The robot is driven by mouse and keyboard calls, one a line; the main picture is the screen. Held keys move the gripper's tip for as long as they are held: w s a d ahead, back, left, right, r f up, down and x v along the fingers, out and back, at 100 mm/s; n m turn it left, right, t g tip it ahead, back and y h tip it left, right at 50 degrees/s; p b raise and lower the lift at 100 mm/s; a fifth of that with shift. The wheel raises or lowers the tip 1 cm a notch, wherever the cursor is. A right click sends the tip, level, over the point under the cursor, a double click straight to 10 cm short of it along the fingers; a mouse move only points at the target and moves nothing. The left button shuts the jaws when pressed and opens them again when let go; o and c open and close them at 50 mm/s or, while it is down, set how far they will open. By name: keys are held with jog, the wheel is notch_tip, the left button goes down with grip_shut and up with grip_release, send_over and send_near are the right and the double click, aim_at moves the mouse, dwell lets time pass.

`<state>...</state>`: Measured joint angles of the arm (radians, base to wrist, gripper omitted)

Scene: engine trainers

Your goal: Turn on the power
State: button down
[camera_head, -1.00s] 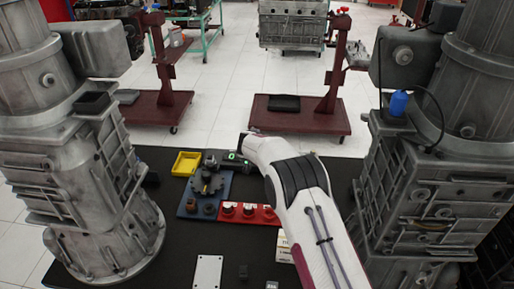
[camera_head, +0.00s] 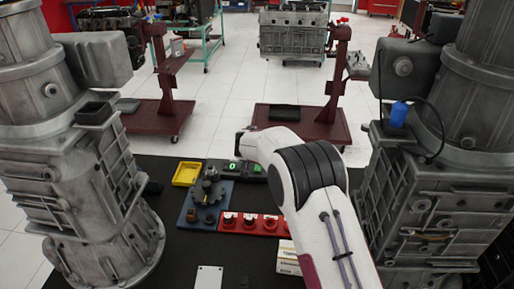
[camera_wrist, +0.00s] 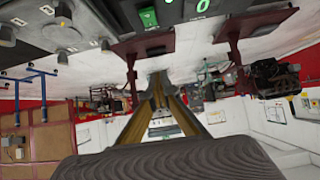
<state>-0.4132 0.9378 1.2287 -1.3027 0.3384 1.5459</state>
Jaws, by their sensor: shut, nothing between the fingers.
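A dark control box (camera_head: 246,172) with a lit green "0" sits at the back of the black table in the head view. In the wrist view, which looks upside down, a green switch (camera_wrist: 148,17) and the green "0" display (camera_wrist: 203,6) show at the top edge. My gripper (camera_wrist: 158,80) is shut and empty in the wrist view, with its fingertips apart from the switch in the picture. In the head view my white arm reaches in from the lower right to near the box, and the fingers cannot be made out.
A blue plate (camera_head: 207,207) with round parts, a yellow tray (camera_head: 187,173) and a red block (camera_head: 250,223) with several knobs lie in front and left of the box. Large grey castings stand at left (camera_head: 75,170) and right (camera_head: 430,190). A white box (camera_head: 288,257) is close to my arm.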

jog(key=shift+s+r, duration=0.6)
jog(key=shift+r, duration=0.25)
